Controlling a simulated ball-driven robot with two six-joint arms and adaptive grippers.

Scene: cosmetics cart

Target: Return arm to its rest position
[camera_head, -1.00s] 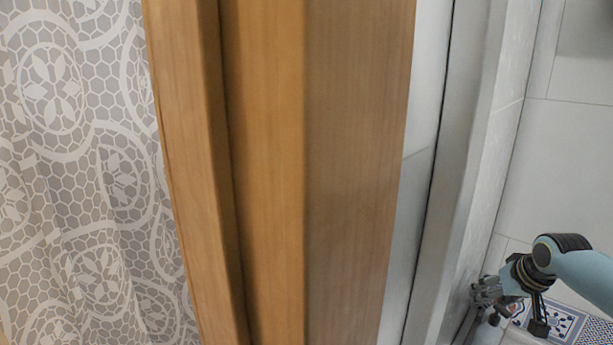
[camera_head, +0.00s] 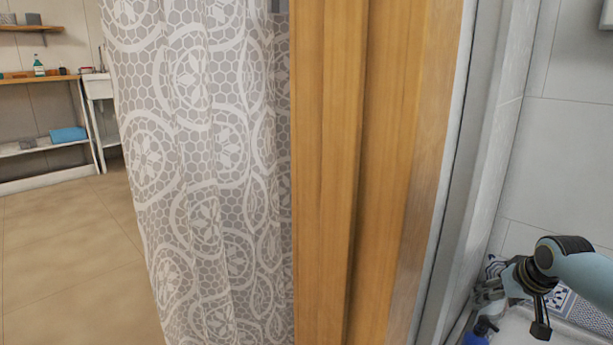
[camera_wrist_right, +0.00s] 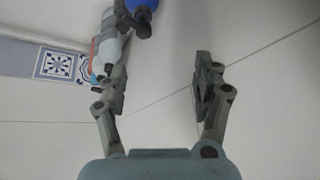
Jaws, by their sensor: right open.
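My right arm comes in from the right in the head view, and its gripper (camera_head: 488,288) is low at the right, near the grey-white wall. In the right wrist view the two fingers of the gripper (camera_wrist_right: 160,80) stand wide apart with nothing between them. A bottle-like pale thing (camera_wrist_right: 108,45) shows behind the left finger, and a blue thing (camera_wrist_right: 143,5) is at the top edge. A blue thing (camera_head: 482,328) also shows just below the gripper in the head view. My left gripper is not in view.
A wooden post (camera_head: 340,180) stands close in front, with a patterned curtain (camera_head: 200,180) left of it. Open tiled floor (camera_head: 70,240) lies at the left. Shelves (camera_head: 40,145) stand at the far left. Patterned tiles (camera_head: 590,315) lie below my right arm.

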